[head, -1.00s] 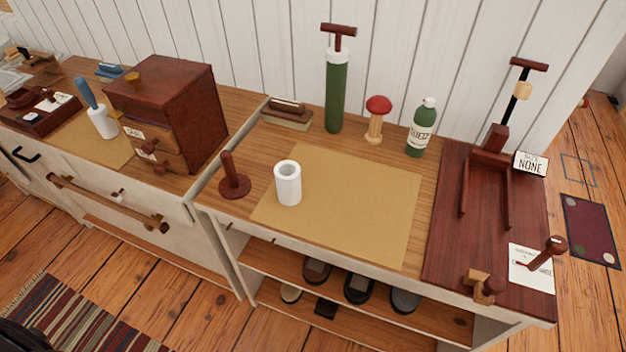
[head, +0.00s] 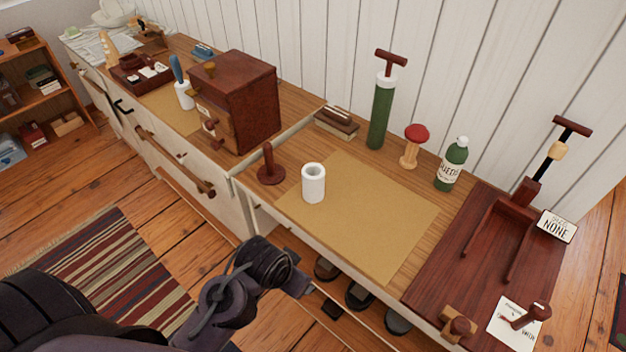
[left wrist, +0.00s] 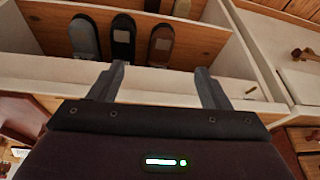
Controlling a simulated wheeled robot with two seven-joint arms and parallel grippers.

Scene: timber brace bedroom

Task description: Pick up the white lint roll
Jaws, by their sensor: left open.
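The white lint roll (head: 313,183) stands upright on the left part of the tan mat (head: 385,220) on the wooden cabinet top. A hole shows in its top. My left gripper (head: 298,283) is in front of the cabinet, below the top and apart from the roll. In the left wrist view my left gripper (left wrist: 160,85) is open with nothing between its fingers. The roll is not in the left wrist view. My right gripper is in neither view.
A dark red peg stand (head: 270,167) is just left of the roll. A green pump (head: 381,112), a red-topped mushroom (head: 413,146) and a green bottle (head: 453,165) stand behind the mat. Several shoes (left wrist: 122,38) sit on the shelf below.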

